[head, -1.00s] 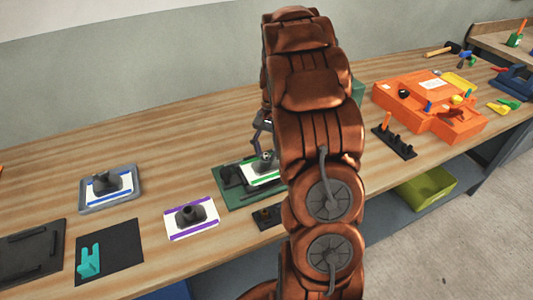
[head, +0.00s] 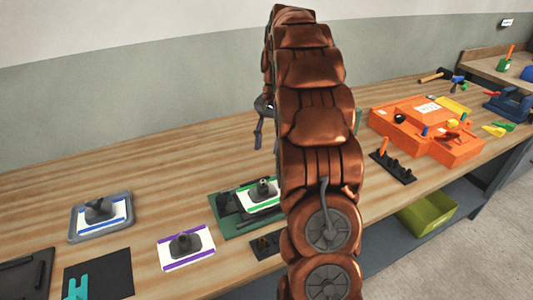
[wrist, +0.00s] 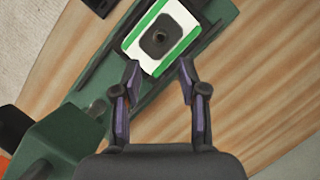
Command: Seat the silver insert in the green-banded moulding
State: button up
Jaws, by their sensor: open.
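The green-banded moulding (head: 247,205) is a white plate with green stripes and a dark raised boss. It sits on a dark green fixture (head: 222,229) on the bench, partly behind my arm. In the wrist view the moulding (wrist: 142,48) lies just beyond my fingertips. A small greyish piece, apparently the silver insert (head: 263,181), shows at the top of the boss. I cannot tell how deep it sits. My gripper (wrist: 160,68) is open, with nothing between its fingers. In the head view my gripper (head: 265,135) is above the moulding, partly hidden by my arm.
A purple-banded moulding (head: 172,262) and a blue-banded moulding on a grey tray (head: 75,233) stand to the left. A dark mat (head: 112,275) holds a teal piece. An orange case (head: 390,120) and a black rack (head: 398,172) are right. The bench behind the mouldings is clear.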

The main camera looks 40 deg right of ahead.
jog(key=shift+p+v, duration=0.3)
jog(key=shift+v, duration=0.7)
jog(key=s+a+r+n+h, duration=0.1)
jog(key=s+a+n, duration=0.3)
jog(key=a, duration=0.5)
jog(key=s+a+n+h, duration=0.1)
jog(key=s+a+n, duration=0.1)
jog(key=s+a, duration=0.55)
jog(key=s+a+f+n+h, duration=0.1)
jog(key=s+a+f+n, duration=0.2)
jog(key=s, duration=0.4)
jog(key=s+a+f+n+h, duration=0.1)
jog(key=s+a+f+n, duration=0.1)
jog(key=s+a, duration=0.4)
jog(key=shift+s+f+n, duration=0.4)
jog(key=shift+s+f, duration=0.5)
jog(key=shift+s, duration=0.2)
jog(key=shift+d, duration=0.1)
